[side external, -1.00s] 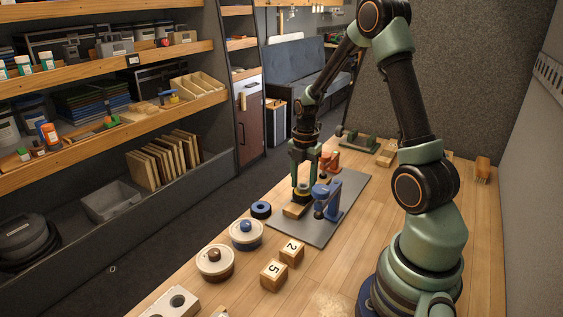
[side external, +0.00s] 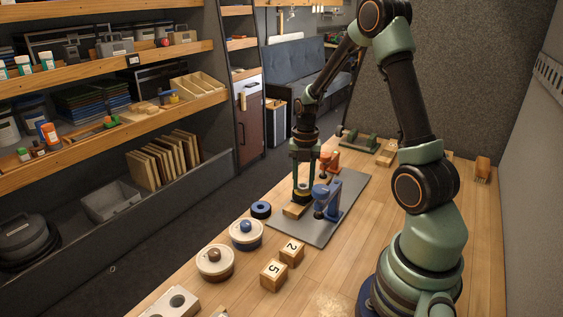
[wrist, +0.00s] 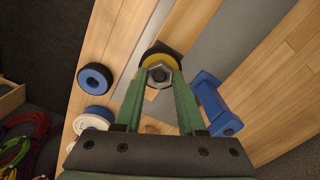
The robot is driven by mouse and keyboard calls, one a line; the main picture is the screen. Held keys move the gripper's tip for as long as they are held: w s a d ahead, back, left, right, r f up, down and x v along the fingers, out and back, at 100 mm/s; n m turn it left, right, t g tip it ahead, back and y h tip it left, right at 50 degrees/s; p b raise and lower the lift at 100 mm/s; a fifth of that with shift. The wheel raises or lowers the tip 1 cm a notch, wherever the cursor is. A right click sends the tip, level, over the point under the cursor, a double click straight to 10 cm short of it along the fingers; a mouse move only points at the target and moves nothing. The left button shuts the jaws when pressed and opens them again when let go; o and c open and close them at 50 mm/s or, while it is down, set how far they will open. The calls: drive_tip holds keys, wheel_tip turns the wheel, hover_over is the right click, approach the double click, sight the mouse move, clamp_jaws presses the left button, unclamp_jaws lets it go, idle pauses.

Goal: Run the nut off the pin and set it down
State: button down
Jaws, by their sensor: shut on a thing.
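The nut (wrist: 159,75) is a grey hexagonal piece in the wrist view, with a yellow ring (wrist: 158,57) around it. My gripper (wrist: 160,76) points down with its green fingers closed on either side of the nut. The side external view also shows my gripper (side external: 302,192) low over a wooden block (side external: 294,210) on the grey mat (side external: 345,205). The pin is hidden under the nut and fingers. I cannot tell how far along the pin the nut sits.
A blue stand (side external: 329,199) is close on the right of my gripper, with an orange one (side external: 330,161) behind. Bare tabletop (side external: 350,270) lies right of the blocks.

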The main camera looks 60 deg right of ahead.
drive_tip(key=shift+n, duration=0.4)
drive_tip(key=n, duration=0.3)
drive_tip(key=c, duration=0.5)
unclamp_jaws()
drive_tip(key=m, duration=0.4)
drive_tip(key=shift+m, duration=0.4)
drive_tip(key=m, duration=0.3)
drive_tip(key=shift+m, duration=0.4)
drive_tip(key=m, duration=0.3)
